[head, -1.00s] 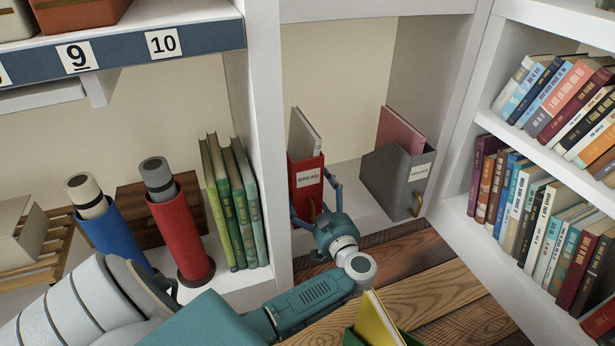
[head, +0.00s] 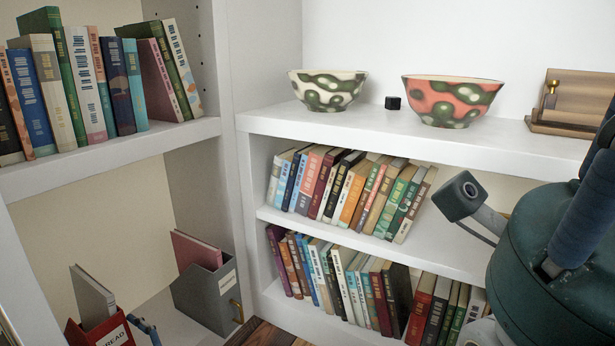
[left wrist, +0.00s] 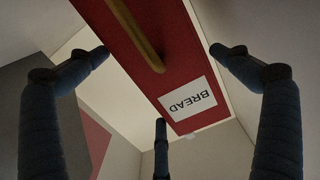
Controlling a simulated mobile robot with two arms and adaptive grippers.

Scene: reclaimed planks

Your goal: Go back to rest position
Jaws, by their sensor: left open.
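My left gripper (left wrist: 160,62) is open in the left wrist view, its dark blue fingers spread around the red file holder (left wrist: 172,45). The holder has a white "BREAD" label and a brass handle, and appears upside down there. In the head view the same red file holder (head: 96,334) stands at the bottom left with a grey book in it, cut by the frame edge. A blue finger of my left gripper (head: 147,330) shows just right of it. Whether the fingers touch the holder I cannot tell. My right gripper is not in view.
A grey file holder (head: 205,298) with a pink book stands right of the red one. Bookshelves (head: 232,160) rise around, with rows of books (head: 350,195) and two patterned bowls (head: 450,102) on top. A large teal part of mine fills the right edge.

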